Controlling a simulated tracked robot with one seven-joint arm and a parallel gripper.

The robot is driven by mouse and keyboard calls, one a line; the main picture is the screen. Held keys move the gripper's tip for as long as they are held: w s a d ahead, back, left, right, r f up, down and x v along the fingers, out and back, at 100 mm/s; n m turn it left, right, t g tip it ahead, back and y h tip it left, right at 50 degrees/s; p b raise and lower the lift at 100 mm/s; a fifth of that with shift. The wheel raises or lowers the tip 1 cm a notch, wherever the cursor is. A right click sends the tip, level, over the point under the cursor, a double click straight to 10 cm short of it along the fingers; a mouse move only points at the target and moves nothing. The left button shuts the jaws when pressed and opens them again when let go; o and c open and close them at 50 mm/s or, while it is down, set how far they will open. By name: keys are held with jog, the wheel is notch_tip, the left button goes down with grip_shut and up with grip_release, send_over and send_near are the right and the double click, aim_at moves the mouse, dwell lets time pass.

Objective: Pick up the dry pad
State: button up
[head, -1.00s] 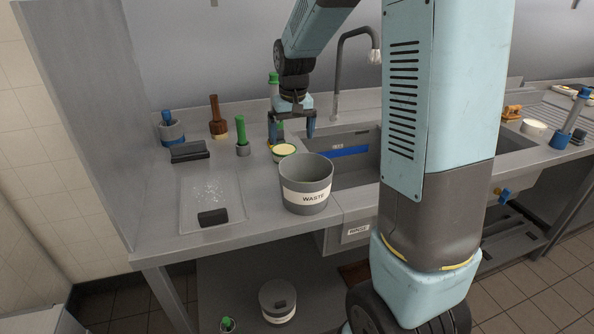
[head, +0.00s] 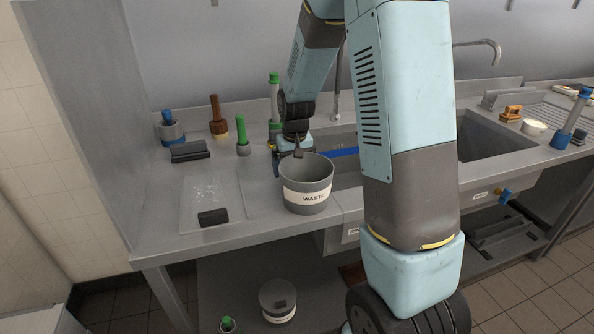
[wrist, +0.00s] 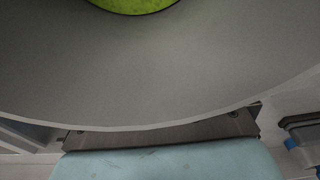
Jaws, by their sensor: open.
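I cannot tell for certain which thing is the dry pad. The cream-topped round piece with a green rim, seen earlier behind the grey WASTE bin (head: 307,185), is now hidden by the bin and my gripper. My gripper (head: 287,156) is open and low over the counter, just behind the bin's far rim; its fingertips are partly hidden. In the wrist view a large grey curved surface (wrist: 150,75) fills most of the picture and hides my fingers. A yellow-green round piece (wrist: 135,4) shows at the top edge.
The sink (head: 490,140) is to the right.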

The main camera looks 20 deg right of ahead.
jog(key=shift+f, duration=0.15)
jog(key=shift+c, duration=0.5)
jog(key=c, duration=1.1)
jog(key=shift+o, duration=0.2)
notch_tip(320, 180, up, 10)
jog(key=shift+r, duration=0.1)
